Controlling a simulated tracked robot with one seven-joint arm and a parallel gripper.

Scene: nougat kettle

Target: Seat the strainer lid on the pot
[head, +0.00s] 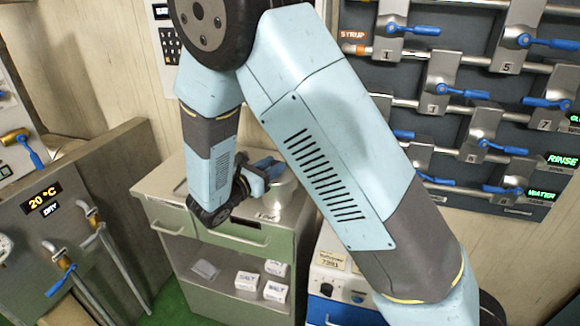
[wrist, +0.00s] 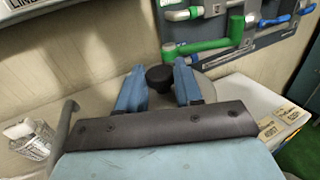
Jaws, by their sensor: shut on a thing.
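My gripper (wrist: 158,88) is shut on the black knob (wrist: 159,77) of the strainer lid, with a blue finger on each side of it. In the head view my gripper (head: 264,168) is over a silver pot (head: 285,195) on the cabinet top. A grey metal edge shows beside the right finger in the wrist view; I cannot tell whether it is lid or pot. The lid's disc is mostly hidden by my gripper, so I cannot tell whether it touches the pot rim.
The pot stands on a metal cabinet (head: 165,190) with salt boxes (head: 275,291) on its lower shelf. A valve panel (head: 450,110) with blue levers is on the wall at right. A white labelled machine (head: 330,275) stands right of the cabinet. A glass jar (wrist: 32,138) is at left in the wrist view.

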